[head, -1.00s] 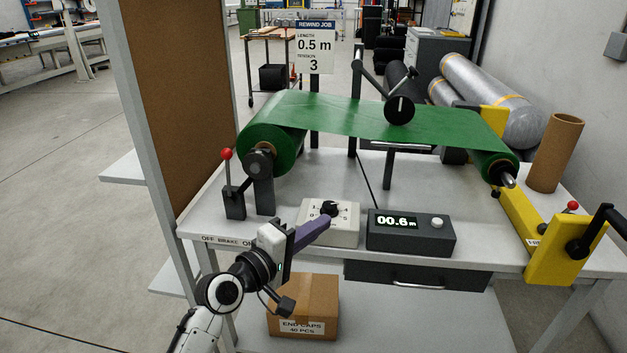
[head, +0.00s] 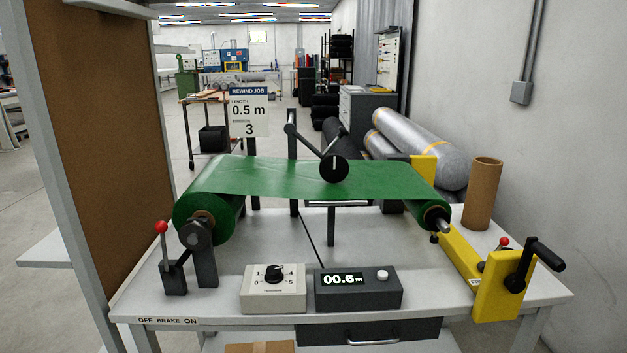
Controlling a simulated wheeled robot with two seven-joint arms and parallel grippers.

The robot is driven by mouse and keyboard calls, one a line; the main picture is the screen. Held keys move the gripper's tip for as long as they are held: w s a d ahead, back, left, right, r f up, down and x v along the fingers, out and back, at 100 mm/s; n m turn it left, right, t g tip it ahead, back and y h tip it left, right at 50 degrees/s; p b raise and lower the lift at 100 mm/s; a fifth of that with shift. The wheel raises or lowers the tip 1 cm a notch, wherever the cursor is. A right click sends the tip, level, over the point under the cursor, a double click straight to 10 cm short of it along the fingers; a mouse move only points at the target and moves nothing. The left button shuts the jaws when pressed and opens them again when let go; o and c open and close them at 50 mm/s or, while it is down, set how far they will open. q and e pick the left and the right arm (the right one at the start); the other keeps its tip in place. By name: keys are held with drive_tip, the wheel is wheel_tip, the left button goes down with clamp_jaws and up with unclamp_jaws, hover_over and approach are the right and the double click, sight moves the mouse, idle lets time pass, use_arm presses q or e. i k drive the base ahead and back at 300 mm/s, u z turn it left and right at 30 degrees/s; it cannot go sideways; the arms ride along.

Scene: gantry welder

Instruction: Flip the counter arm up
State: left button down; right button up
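The counter arm (head: 304,142) is a dark bar that runs from the top of a black post (head: 293,175) down to a black measuring wheel (head: 334,168). The wheel sits down at the green web (head: 270,178), which spans from the roll on the left (head: 207,215) to the roll on the right (head: 430,208). A second dark bar rises to the right behind the wheel. The counter box (head: 358,291) in front reads 00.6 m. Neither of my grippers is in view.
A tension dial box (head: 273,289) stands left of the counter. A red-knobbed brake lever (head: 162,255) is at the left. A yellow bracket with a black crank (head: 505,290) and a cardboard tube (head: 483,194) are at the right. A job sign (head: 249,112) stands behind the web.

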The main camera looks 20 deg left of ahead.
sight(333, 167)
drive_tip(key=u, duration=1.1)
drive_tip(key=i, duration=0.4)
drive_tip(key=z, duration=1.5)
